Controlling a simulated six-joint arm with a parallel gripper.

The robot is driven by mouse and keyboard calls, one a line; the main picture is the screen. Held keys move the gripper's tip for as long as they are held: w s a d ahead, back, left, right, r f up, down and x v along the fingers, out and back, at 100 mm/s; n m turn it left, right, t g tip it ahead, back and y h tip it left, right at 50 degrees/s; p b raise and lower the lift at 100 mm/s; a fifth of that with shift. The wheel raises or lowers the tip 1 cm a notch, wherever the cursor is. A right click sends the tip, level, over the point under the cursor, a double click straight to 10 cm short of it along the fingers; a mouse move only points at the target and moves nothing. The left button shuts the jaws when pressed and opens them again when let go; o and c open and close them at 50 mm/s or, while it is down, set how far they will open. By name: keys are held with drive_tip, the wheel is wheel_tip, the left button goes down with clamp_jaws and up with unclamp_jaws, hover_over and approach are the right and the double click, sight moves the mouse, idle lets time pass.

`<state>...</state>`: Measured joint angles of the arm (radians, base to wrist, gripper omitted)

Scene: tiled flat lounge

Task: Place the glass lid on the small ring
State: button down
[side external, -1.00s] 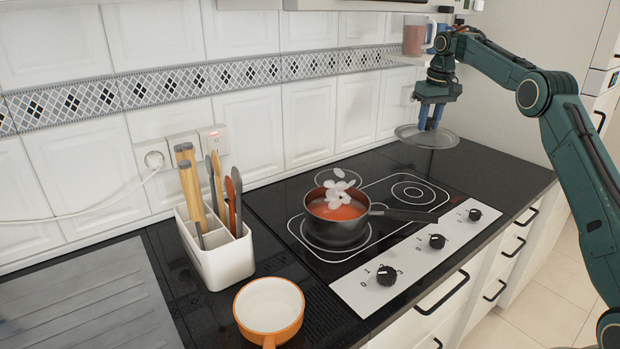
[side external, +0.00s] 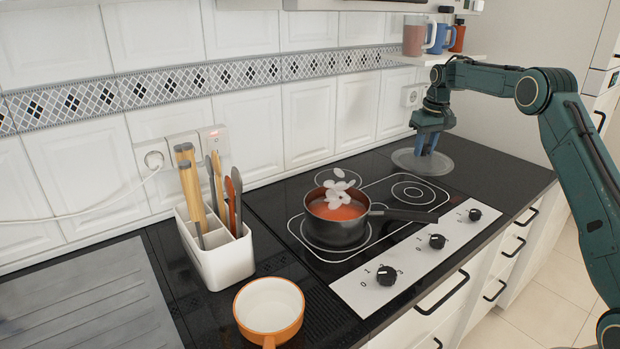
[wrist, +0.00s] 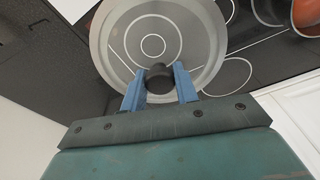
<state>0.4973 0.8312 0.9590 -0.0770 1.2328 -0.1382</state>
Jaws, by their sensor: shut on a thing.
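My gripper (side external: 428,148) is shut on the dark knob (wrist: 160,78) of the glass lid (side external: 436,166). The lid is round, see-through and roughly level, with a grey rim (wrist: 100,42). In the side view it hangs low by the back right of the hob; whether it touches the counter I cannot tell. A small double ring (side external: 407,191) is printed on the hob, in front of the lid and bare. In the wrist view, concentric circles (wrist: 153,46) show through the lid's glass. Another small ring (side external: 338,177) lies behind the pot.
A pot (side external: 340,231) with red food and white pieces stands on the hob, its handle pointing right. Knobs (side external: 437,241) line the hob's front. A shelf (side external: 437,58) with mugs is above the gripper. A utensil holder (side external: 224,263) and orange pan (side external: 270,306) are left.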

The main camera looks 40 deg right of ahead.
sight(424, 157)
wheel_tip(424, 157, down, 6)
drive_tip(key=shift+f, duration=0.25)
drive_tip(key=shift+f, duration=2.85)
drive_tip(key=shift+f, duration=0.15)
drive_tip(key=c, duration=1.1)
unclamp_jaws()
drive_tip(key=r, duration=0.4)
drive_tip(key=s+r, duration=0.1)
drive_tip(key=r, duration=0.6)
drive_tip(key=shift+s+a+r, duration=0.15)
drive_tip(key=shift+a+r, duration=0.05)
drive_tip(key=shift+r, duration=0.4)
